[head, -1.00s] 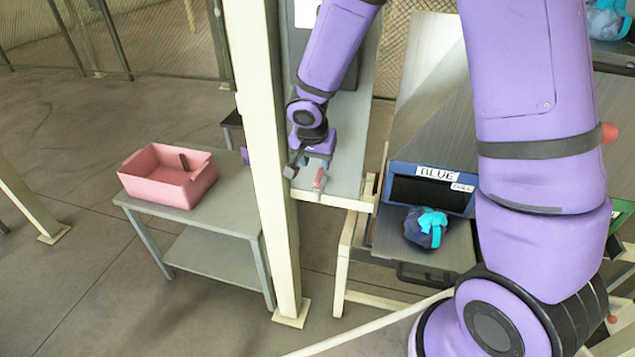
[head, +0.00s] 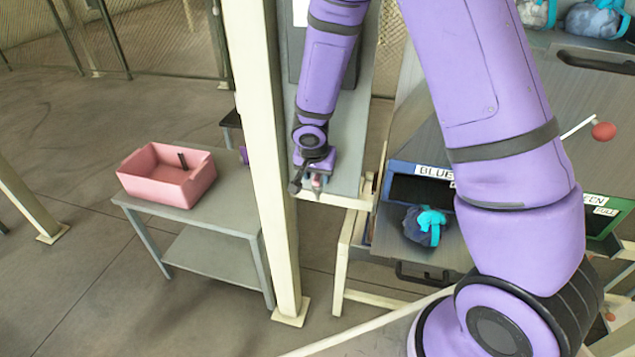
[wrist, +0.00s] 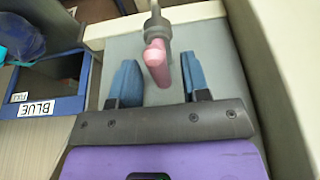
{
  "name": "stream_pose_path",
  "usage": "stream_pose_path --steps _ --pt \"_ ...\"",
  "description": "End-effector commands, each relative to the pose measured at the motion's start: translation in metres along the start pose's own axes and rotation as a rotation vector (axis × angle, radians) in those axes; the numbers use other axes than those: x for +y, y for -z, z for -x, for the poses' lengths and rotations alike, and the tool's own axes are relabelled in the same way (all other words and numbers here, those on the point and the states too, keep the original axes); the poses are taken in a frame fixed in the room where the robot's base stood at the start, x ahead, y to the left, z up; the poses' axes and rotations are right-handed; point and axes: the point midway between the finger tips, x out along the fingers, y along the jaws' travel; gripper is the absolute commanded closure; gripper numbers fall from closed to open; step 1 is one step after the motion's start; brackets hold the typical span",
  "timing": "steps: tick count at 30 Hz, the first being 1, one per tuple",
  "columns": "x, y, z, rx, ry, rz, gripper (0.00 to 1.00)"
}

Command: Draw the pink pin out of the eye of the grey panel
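The pink pin (wrist: 157,62) sits in a dark grey eye (wrist: 155,27) near the end of a light grey panel (wrist: 145,135). In the wrist view its rounded end points toward my gripper (wrist: 159,75). My gripper is open, with one blue finger on each side of the pin's end. In the head view my gripper (head: 314,178) is low over the panel (head: 350,130) and mostly hides the pin (head: 317,182).
A cream post (head: 268,150) stands just left of my gripper. A pink bin (head: 165,178) rests on a grey table further left. To the right are a blue-framed bin labelled BLUE (wrist: 40,105) and a dark bag with a cyan strap (head: 424,226).

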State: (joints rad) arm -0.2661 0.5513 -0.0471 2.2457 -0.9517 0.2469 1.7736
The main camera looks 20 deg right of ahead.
Motion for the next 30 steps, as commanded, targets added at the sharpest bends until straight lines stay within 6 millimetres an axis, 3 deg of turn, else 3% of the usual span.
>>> stream_pose_path --steps 1,5,30 --pt "0.0 0.0 0.0 0.0 0.0 0.0 0.69" --pt "0.0 0.0 0.0 0.0 0.0 0.0 0.99" --pt "0.0 0.007 0.022 0.001 0.0 -0.001 1.0"
